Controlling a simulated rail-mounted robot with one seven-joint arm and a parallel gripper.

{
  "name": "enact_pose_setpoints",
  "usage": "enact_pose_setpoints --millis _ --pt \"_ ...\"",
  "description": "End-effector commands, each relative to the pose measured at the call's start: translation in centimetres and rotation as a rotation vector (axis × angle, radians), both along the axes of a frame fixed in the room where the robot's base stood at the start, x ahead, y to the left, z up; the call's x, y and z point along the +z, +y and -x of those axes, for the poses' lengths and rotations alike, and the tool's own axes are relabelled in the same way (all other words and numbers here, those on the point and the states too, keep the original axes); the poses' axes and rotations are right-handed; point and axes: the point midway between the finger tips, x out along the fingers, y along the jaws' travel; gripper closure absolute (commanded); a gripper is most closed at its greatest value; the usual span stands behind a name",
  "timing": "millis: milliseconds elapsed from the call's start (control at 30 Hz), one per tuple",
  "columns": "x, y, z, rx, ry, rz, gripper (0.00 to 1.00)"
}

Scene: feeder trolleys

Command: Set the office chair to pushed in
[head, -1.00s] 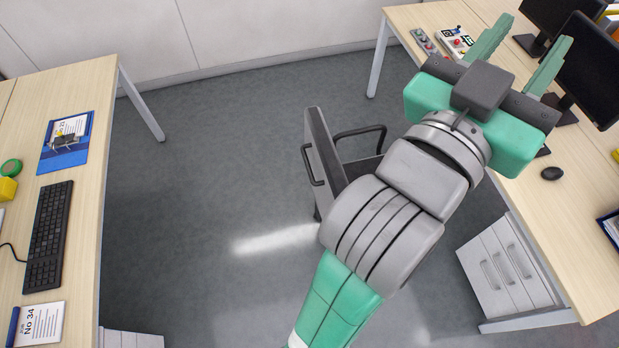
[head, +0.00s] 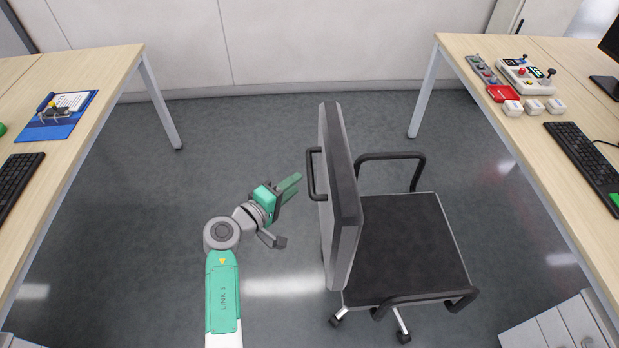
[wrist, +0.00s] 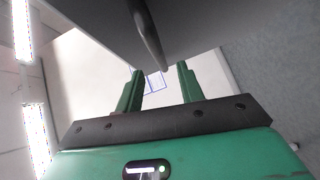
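The office chair (head: 410,245) stands in the aisle, upright, with its dark seat facing the right desk and a floor gap between them. Its grey backrest (head: 339,195) faces left, towards my arm. A black loop handle (head: 312,175) sticks out from the back. My gripper (head: 297,182) is just left of this handle, its fingers pointing at it. In the wrist view my gripper (wrist: 160,68) is open, fingers apart. The dark handle (wrist: 150,35) shows just beyond and between the fingertips; I cannot tell whether it touches them.
The right desk (head: 500,135) carries a keyboard (head: 585,160), a control box (head: 525,75) and small white blocks. A drawer unit (head: 560,325) stands below it. The left desk (head: 95,120) holds a blue clipboard (head: 55,120). The floor (head: 230,120) between the desks is otherwise clear.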

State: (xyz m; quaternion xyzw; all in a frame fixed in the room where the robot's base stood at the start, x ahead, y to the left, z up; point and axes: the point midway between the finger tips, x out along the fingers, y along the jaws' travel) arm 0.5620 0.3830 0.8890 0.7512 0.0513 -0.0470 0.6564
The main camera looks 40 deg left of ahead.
Motion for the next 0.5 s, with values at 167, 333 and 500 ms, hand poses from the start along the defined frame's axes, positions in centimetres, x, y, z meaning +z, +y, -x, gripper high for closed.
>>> enact_pose_setpoints --millis 167,333,500 --pt "-0.8 -0.1 -3.4 -0.004 0.001 -0.002 0.62" --pt "-1.1 0.0 -6.1 -0.002 0.0 -0.002 0.62" --pt "-1.0 0.0 -7.2 -0.003 0.0 -0.004 0.62"
